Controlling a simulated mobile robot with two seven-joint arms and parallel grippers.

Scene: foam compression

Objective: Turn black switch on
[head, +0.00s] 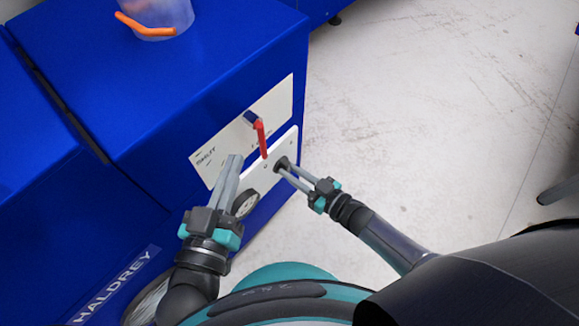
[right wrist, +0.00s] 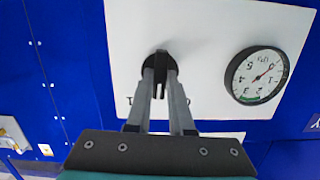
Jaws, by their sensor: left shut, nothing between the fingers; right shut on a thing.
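The black switch (head: 281,162) is a round knob on a white panel (head: 266,181) on the side of the blue machine. In the right wrist view the black switch (right wrist: 159,62) sits straight ahead, with its raised grip between my fingers. My right gripper (head: 285,170) is shut on it, and its fingertips (right wrist: 160,82) hide part of the knob. My left gripper (head: 233,160) is shut and empty, in front of the panel to the left of the switch.
A red lever (head: 262,139) is just above the switch. A round gauge (head: 245,203) is low on the panel, also seen in the right wrist view (right wrist: 257,75). A clear container (head: 160,15) with an orange handle stands on the blue machine (head: 180,70).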

